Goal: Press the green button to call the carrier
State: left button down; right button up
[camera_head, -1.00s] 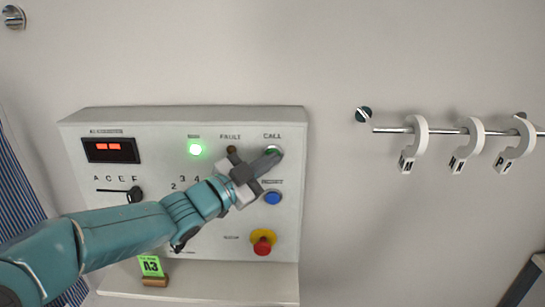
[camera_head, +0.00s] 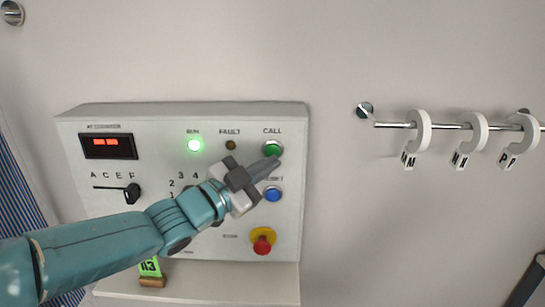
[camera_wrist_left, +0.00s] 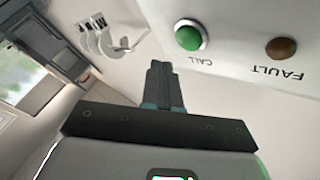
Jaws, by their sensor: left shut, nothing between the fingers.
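The green CALL button (camera_head: 272,149) sits at the upper right of the white control panel (camera_head: 90,190). It also shows in the left wrist view (camera_wrist_left: 189,36), where a clear gap separates it from the fingertips. My left gripper (camera_head: 274,163) is shut with nothing in it. In the head view its fingertips lie just below the button, partly overlapping its lower edge. My right gripper is in neither view.
A blue button (camera_head: 272,194) and a red emergency stop (camera_head: 262,246) sit below CALL. The green RUN lamp (camera_head: 194,145) is lit; the FAULT lamp (camera_head: 230,145) is dark. A rail (camera_head: 390,125) with white hooks (camera_head: 422,130) is at the right.

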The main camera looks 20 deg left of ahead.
pick_arm(q)
jog(key=shift+s+d+b, duration=0.25)
jog(key=shift+s+b, duration=0.05)
jog(key=shift+s, duration=0.45)
jog(key=shift+s+d+b, duration=0.2)
jog(key=shift+s+b, duration=0.05)
jog(key=shift+s, duration=0.5)
jog(key=f+n+g+y, duration=0.1)
jog(key=f+n+g, duration=0.1)
jog(key=f, duration=1)
jog(key=d+f+n+g+y, duration=0.1)
jog(key=f+n+g+y, duration=0.1)
jog(key=f, duration=1)
jog(key=s+d+f+n+g+y, duration=0.1)
jog(key=f+n+g, duration=0.2)
jog(key=f, duration=0.9)
jog(key=shift+f+n+y, duration=0.3)
jog(key=shift+f+n, duration=0.1)
jog(key=shift+n, duration=0.8)
jog(key=s+d+f+n+g, duration=0.1)
jog(key=s+f+n+g, duration=0.2)
jog(key=s+f, duration=0.7)
jog(key=s+d+f+n+g+y, duration=0.1)
jog(key=s+f+n+g, duration=0.1)
jog(key=s+f+g, duration=0.4)
jog(key=s+f, duration=0.5)
jog(key=s, duration=0.3)
jog(key=shift+d+n+g, duration=0.3)
jog(key=shift+n+g, duration=0.1)
